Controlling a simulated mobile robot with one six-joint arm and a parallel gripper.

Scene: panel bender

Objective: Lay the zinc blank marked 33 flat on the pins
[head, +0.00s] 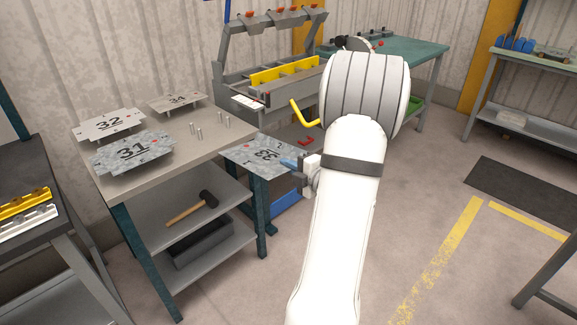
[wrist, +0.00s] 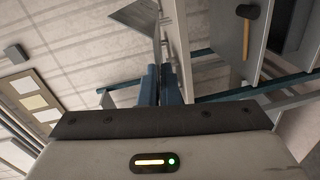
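The zinc blank marked 33 (head: 245,151), a spangled grey sheet with a red dot, is held roughly level at the front right edge of the table. Its number looks turned round in the head view. My gripper (head: 292,164) is shut on its right edge. In the wrist view my blue fingers (wrist: 163,90) are close together, with a thin sheet edge between them. Bare upright pins (head: 197,132) stand on the right part of the table top (head: 190,160), left of and apart from the held blank.
Blanks marked 31 (head: 130,153), 32 (head: 106,124) and 34 (head: 177,102) rest raised over the same table. A hammer (head: 193,208) lies on its shelf, also seen in the wrist view (wrist: 247,30). The panel bender (head: 270,75) stands behind.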

